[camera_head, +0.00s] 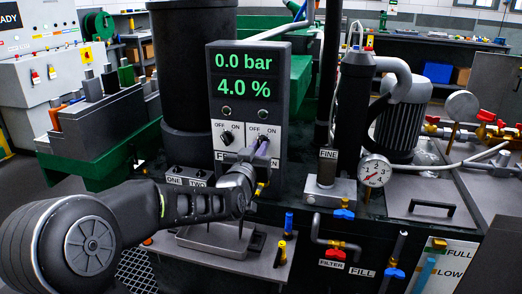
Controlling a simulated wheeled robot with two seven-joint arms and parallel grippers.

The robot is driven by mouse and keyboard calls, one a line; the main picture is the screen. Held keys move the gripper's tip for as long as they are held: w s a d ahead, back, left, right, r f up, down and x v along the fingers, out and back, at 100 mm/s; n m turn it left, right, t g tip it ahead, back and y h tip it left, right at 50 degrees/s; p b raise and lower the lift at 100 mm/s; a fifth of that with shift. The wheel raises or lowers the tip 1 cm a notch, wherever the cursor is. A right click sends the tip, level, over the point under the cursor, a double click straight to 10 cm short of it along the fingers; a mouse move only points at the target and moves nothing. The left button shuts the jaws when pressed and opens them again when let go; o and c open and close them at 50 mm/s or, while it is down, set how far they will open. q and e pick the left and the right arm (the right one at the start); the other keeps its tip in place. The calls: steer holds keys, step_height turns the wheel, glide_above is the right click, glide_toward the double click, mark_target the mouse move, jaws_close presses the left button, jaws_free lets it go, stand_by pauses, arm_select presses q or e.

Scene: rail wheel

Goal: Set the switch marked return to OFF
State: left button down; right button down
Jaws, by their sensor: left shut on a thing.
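A dark upright control box (277,95) shows green readouts of 0.0 bar and 4.0 %. Below them are two rotary switches, each marked OFF and ON. The left switch (227,138) is uncovered, and its name label below is partly hidden. The right switch (263,139) has my left gripper (261,147) at it, with the fingertips shut on its knob. My gripper and wrist cover most of its name label, so I cannot read it. The knob's exact angle is hard to tell. My right gripper is not in view.
A gauge (374,170) and a cylinder marked FINE (328,170) stand to the right. Two small switches marked ONE and TWO (187,174) sit behind my left forearm. Valves marked FILTER (333,254) and FILL are at the lower right. A black column (190,70) stands left of the box.

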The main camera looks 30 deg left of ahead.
arm_select(q)
steer(key=shift+n+b, duration=1.15)
steer(key=shift+n, duration=0.05)
steer(key=shift+f, duration=0.1)
steer(key=shift+f+n+b, duration=0.1)
steer(key=shift+n+b, duration=1.2)
steer(key=shift+b, duration=0.25)
steer(key=c, duration=1.9)
jaws_free()
steer(key=o, duration=0.6)
steer(key=shift+r, duration=0.2)
steer(key=shift+s, duration=0.1)
